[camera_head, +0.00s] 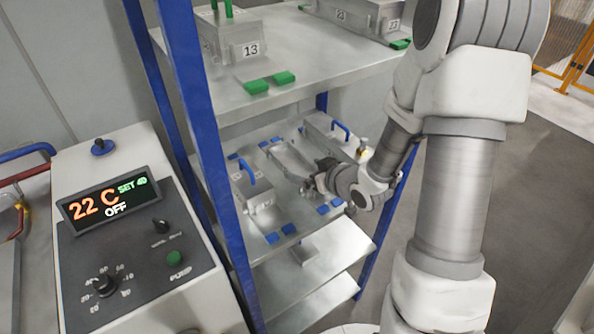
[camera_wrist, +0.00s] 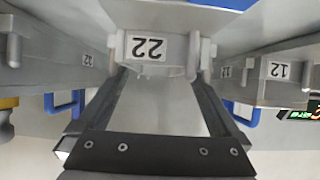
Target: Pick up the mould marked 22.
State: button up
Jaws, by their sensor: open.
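The mould marked 22 (camera_wrist: 168,14) is straight ahead in the wrist view, a grey metal block with its white label upside down in the picture. My gripper (camera_wrist: 161,76) is open, its two dark fingers reaching toward the labelled end, one on each side. I cannot tell whether they touch the mould. In the head view my gripper (camera_head: 314,183) is at the middle shelf (camera_head: 322,226), in front of a long grey piece between two blue-handled moulds. My wrist hides part of that piece, and its label cannot be read there.
A mould marked 12 (camera_wrist: 270,75) stands on the right in the wrist view, with another on the left. The upper shelf (camera_head: 300,70) holds a mould marked 13 (camera_head: 236,43). A blue rack post (camera_head: 197,110) and a control panel (camera_head: 140,230) stand left.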

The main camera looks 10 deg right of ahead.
aim_at(288, 161)
jog(key=x, duration=0.5)
jog(key=shift+w+r, duration=0.3)
jog(key=shift+r, duration=0.05)
grip_shut()
jog(key=shift+r, duration=0.1)
